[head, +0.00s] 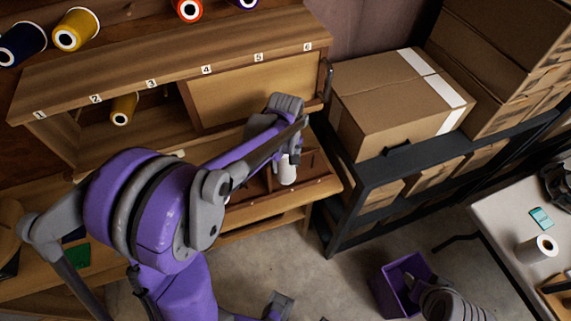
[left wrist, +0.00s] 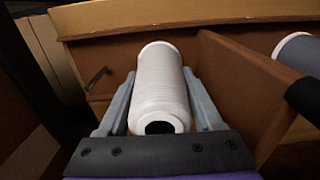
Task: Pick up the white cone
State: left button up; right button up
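The white cone (head: 287,172) stands in a wooden compartment of the bench below the cubbies. In the left wrist view the white cone (left wrist: 160,82) fills the middle, its dark-holed end towards me. My left gripper (head: 289,156) reaches down at the cone from above. In the left wrist view one grey finger of the left gripper (left wrist: 160,100) lies along each side of the cone, very close to it. I cannot tell whether the fingers press on it or leave small gaps. My right gripper's fingers do not show.
A wooden divider (left wrist: 240,85) stands right of the cone, with a grey spool (left wrist: 298,55) beyond. The numbered cubby shelf (head: 170,78) is behind my left arm. A cardboard box (head: 395,100) sits on the dark rack to the right.

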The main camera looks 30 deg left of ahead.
pick_arm(q)
grip_shut()
